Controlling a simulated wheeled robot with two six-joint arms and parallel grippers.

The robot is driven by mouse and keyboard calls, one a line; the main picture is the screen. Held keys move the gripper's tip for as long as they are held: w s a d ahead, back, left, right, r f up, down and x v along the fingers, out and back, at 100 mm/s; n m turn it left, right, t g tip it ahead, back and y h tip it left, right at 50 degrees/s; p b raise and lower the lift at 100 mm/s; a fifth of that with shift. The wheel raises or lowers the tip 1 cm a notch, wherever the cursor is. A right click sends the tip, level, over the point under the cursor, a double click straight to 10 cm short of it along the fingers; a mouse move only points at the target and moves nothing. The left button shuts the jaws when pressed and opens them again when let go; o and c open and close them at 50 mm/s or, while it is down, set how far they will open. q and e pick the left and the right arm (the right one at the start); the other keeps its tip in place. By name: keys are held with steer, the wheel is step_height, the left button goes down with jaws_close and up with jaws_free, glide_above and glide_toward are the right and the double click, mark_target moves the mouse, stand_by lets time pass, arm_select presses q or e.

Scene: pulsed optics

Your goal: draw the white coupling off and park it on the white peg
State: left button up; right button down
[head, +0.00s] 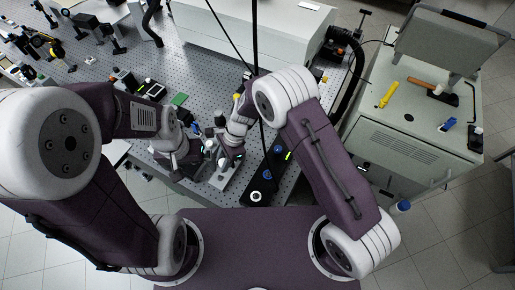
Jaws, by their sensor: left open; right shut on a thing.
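My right gripper (231,155) is shut low over a small light-grey fixture (222,181) at the bench's front edge. A small white piece (222,163) shows at its fingertips; it looks like the white coupling, mostly hidden by the fingers. I cannot tell whether it is still seated. The white peg (256,196) appears as a white round spot at the near end of a black strip, to the right of the fixture and empty. My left gripper (188,158) is open, just left of the fixture, and appears to hold nothing.
The black strip also carries blue round spots (267,177). Black cables hang down beside my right arm. A perforated optics bench (205,95) holds several small mounts at the left and a large white housing (245,35) behind. A grey tool cabinet (415,130) stands at right.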

arm_select(q)
steer(key=shift+d+r+p, duration=0.15)
steer(key=shift+r+p, duration=0.2)
steer(key=shift+r, duration=0.6)
arm_select(e)
steer(key=shift+s+a+r+m+t, duration=0.1)
steer(key=shift+s+a+m+t, duration=0.15)
steer(key=shift+a+m, duration=0.4)
steer(key=shift+s+a+r+m+t, duration=0.15)
steer(key=shift+s+a+m, duration=0.1)
steer(key=shift+a+m, duration=0.35)
steer(key=shift+f, duration=0.1)
arm_select(q)
step_height(320, 180, down, 5)
steer(key=b, duration=0.5)
steer(key=shift+r, duration=0.1)
arm_select(e)
step_height(320, 180, down, 6)
steer(key=shift+a+r, duration=0.1)
steer(key=shift+r, duration=0.15)
arm_select(q)
steer(key=shift+f+b, duration=0.5)
steer(key=shift+f, duration=0.1)
arm_select(e)
steer(key=shift+f, duration=0.65)
